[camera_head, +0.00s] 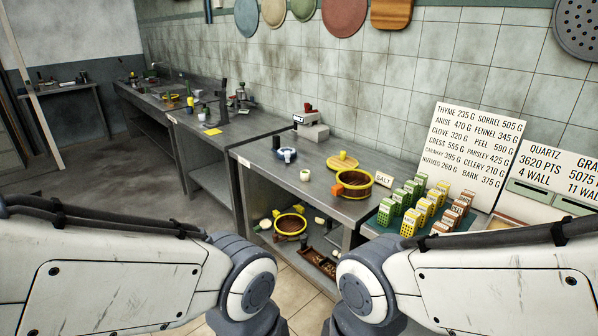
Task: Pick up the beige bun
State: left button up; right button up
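A small pale beige, roundish piece (305,175) stands on the near metal table, left of a yellow-rimmed steamer basket (353,184). It looks like a bun, but it is too small to be sure. Another small pale piece (320,221) is lower down, by the shelf under the tabletop, and more pale bits lie near a second yellow-rimmed basket (290,225) there. Both of my arms show only as white links with grey joints at the bottom left and right. Neither gripper is in view.
The near table (262,160) also holds a yellow round lid (342,161), a blue-and-white ring-shaped item (287,155) and a scale-like device (311,127). Rows of green, yellow and brown labelled blocks (410,222) stand to the right. Open floor (130,185) lies to the left.

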aim_at(305, 174)
jog(key=u, duration=0.25)
jog(key=i, duration=0.35)
jog(key=u, duration=0.75)
jog(key=i, duration=1.8)
jog(key=z, duration=1.2)
jog(key=i, duration=0.75)
jog(key=z, duration=0.7)
